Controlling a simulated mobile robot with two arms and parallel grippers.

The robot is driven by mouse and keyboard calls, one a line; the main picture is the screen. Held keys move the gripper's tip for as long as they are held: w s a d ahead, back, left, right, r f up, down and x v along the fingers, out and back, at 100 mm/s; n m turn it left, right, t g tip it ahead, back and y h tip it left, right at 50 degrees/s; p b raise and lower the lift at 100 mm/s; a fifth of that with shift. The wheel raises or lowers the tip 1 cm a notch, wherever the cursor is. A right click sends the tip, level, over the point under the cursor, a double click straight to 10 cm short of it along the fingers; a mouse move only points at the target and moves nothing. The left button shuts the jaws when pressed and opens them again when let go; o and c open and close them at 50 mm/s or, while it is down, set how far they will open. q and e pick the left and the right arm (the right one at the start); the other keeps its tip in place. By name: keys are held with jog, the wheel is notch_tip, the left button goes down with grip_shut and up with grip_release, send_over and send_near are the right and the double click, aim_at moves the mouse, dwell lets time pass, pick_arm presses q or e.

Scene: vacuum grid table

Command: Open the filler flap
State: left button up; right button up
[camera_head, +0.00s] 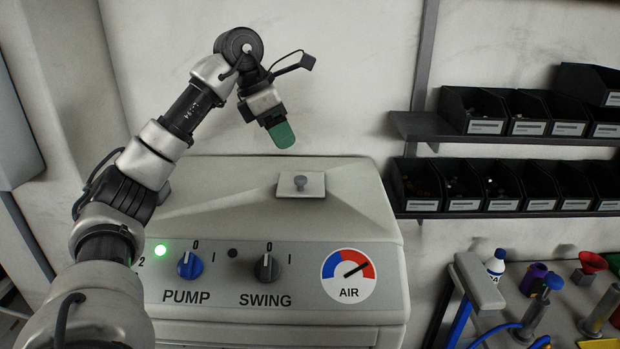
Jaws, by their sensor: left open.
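The filler flap (315,188) is a small pale plate with a grey knob (300,182) on it, set on the sloping top of the grey machine (225,180). The flap looks closed, lying flush with the machine's top. My left gripper (281,134) hangs above and slightly left of the flap, apart from it, with green fingertips pointing down. It is open and I see nothing in it; the gap between its fingers is hard to see from this side. My right gripper is not in view.
The front panel has a blue PUMP knob (190,265), a black SWING knob (267,267), a lit green lamp (161,251) and an AIR gauge (348,278). Black bins (487,190) fill wall shelves at right. A bench with tools (535,310) stands lower right.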

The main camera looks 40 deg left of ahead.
aim_at(299, 177)
pick_arm(q)
jog(key=x, duration=0.3)
jog(key=p+x, duration=0.1)
jog(key=x, duration=0.5)
jog(key=shift+s+a+f+p, duration=0.3)
jog(key=shift+f, duration=0.05)
jog(key=shift+w+d+f, duration=0.1)
jog(key=shift+f, duration=0.25)
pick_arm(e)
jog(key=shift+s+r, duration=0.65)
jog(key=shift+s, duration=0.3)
pick_arm(q)
jog(key=shift+c, duration=0.4)
grip_shut()
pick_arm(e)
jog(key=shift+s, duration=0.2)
